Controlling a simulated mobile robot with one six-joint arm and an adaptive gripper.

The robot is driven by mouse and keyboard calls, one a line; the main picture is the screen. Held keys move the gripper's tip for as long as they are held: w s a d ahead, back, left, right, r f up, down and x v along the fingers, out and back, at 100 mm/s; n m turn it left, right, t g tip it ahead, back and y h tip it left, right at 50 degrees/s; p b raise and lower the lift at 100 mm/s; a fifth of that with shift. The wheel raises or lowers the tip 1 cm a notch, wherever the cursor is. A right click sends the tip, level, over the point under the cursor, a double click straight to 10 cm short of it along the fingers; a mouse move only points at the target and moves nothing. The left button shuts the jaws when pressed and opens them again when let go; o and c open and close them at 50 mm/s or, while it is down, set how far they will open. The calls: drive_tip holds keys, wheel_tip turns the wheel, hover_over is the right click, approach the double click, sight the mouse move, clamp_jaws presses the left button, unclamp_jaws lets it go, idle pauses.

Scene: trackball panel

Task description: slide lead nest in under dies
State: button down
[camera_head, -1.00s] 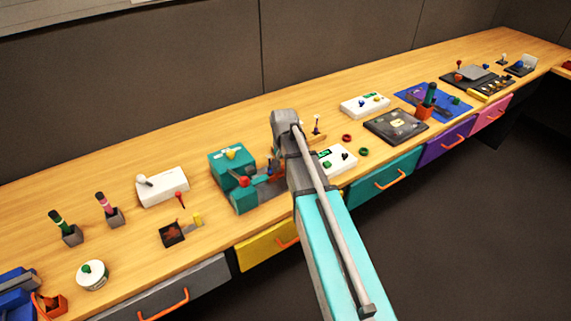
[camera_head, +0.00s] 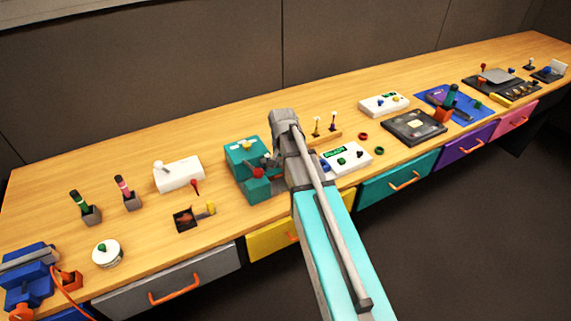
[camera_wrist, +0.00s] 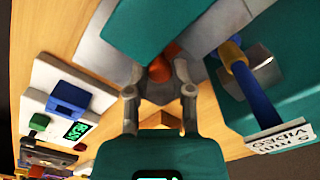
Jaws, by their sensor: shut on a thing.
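The teal bench fixture (camera_head: 243,158) stands mid-table with a yellow part on top and a red knob (camera_head: 258,173) at its front. My arm hides its right side. In the wrist view, my gripper (camera_wrist: 160,84) has its two grey fingers close around a red-orange knob (camera_wrist: 160,68). A grey slab (camera_wrist: 100,47) and a teal block (camera_wrist: 165,25) lie just beyond the knob. A lever with a blue and yellow handle (camera_wrist: 240,75) rises at the right. I cannot clearly make out the lead nest or the dies.
A white panel with a green display (camera_head: 345,158) stands right of the fixture; it also shows in the wrist view (camera_wrist: 60,100). A white box (camera_head: 180,175) and a dark square tray (camera_head: 186,220) stand to the left. Bare wood lies behind the fixture.

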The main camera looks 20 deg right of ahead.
drive_tip(key=shift+a, duration=0.3)
drive_tip(key=c, duration=0.8)
unclamp_jaws()
drive_tip(key=shift+a, duration=0.1)
drive_tip(key=shift+o, duration=0.2)
drive_tip(key=shift+r, duration=0.1)
